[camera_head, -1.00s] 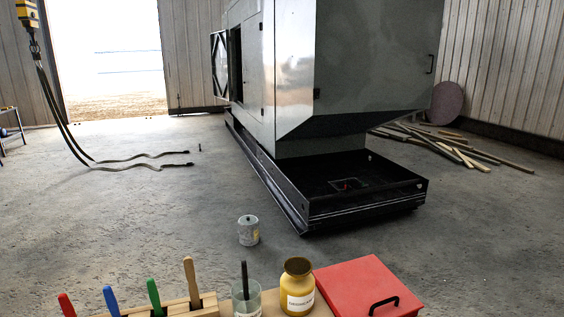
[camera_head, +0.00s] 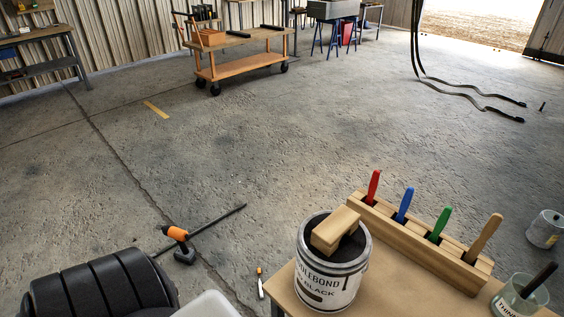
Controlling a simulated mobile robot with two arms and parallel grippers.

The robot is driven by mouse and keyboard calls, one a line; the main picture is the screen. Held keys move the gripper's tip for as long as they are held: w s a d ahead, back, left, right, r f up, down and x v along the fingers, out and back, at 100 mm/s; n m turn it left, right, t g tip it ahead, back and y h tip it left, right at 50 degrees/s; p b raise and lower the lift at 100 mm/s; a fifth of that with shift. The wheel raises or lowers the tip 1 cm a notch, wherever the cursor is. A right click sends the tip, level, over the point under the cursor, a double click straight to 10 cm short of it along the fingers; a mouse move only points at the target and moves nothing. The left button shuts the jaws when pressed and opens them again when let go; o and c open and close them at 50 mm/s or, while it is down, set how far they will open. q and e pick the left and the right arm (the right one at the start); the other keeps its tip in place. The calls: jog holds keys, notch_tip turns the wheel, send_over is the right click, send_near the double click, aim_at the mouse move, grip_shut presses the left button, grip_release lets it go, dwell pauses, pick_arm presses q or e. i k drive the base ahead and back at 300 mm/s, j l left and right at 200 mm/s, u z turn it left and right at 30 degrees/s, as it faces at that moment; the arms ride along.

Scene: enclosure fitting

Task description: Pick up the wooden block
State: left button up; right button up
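The wooden block (camera_head: 335,229) is a light tan piece lying across the top of an open paint can (camera_head: 331,277). The can has a white label with black lettering and dark contents, and it stands on the near left part of a wooden table (camera_head: 399,301). The block is slightly tilted in the picture and its underside is hidden. Neither of my grippers shows in the head view.
A wooden rack (camera_head: 417,239) with red, blue, green and tan handles stands right of the can. A glass jar (camera_head: 519,297) is at the lower right. An orange drill (camera_head: 179,239) and a screwdriver (camera_head: 260,282) lie on the floor. A wheeled cart (camera_head: 240,62) stands far back.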

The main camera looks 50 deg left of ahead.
aim_at(325, 237)
jog(key=u, duration=1)
